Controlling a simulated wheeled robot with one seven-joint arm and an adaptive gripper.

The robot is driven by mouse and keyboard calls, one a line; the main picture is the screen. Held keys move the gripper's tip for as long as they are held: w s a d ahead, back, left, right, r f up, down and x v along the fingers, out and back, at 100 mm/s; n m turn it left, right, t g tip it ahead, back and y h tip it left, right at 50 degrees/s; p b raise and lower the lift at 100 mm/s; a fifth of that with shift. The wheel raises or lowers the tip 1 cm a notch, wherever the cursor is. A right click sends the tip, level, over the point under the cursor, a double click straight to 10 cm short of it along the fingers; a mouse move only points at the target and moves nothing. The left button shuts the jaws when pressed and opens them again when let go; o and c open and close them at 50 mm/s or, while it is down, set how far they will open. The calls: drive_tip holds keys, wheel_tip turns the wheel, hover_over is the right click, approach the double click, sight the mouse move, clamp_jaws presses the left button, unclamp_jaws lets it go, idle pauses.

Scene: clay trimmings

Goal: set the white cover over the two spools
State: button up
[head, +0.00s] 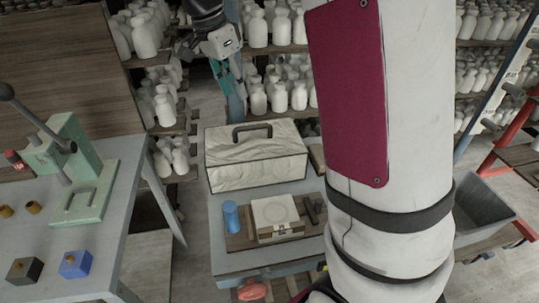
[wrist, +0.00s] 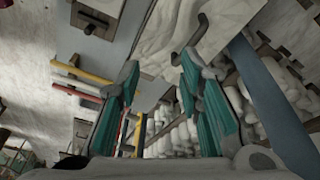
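The white cover (head: 256,167) is a large box-like shell with a wrinkled pale surface and a dark handle (head: 252,131) on top. It stands at the back of the middle grey table. In the wrist view its pale surface (wrist: 165,38) shows past the fingertips. Two small tan-brown pieces, a left one (head: 6,211) and a right one (head: 33,207), lie on the left table and look like the spools. My gripper (head: 222,86) is beyond and above the cover, apart from it. In the wrist view its teal fingers (wrist: 160,66) are spread with nothing between them.
A green press (head: 92,190), a black block (head: 25,270) and a blue block (head: 75,264) stand on the left table. A blue cylinder (head: 231,216) and a white square block (head: 276,214) are before the cover. Shelves of white bottles (head: 278,95) stand behind. My arm hides the right middle.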

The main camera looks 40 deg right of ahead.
drive_tip(key=s+a+n+t+y, duration=0.1)
drive_tip(key=s+a+n, duration=0.3)
drive_tip(key=s+n, duration=0.4)
drive_tip(key=s+a+n+t+y, duration=0.2)
drive_tip(key=s+n, duration=0.7)
drive_tip(key=s, duration=1)
drive_tip(key=a+t, duration=0.1)
drive_tip(key=a, duration=0.1)
drive_tip(key=shift+s+a+r+t, duration=0.15)
drive_tip(key=shift+a+r+t, duration=0.15)
drive_tip(key=shift+r, duration=0.1)
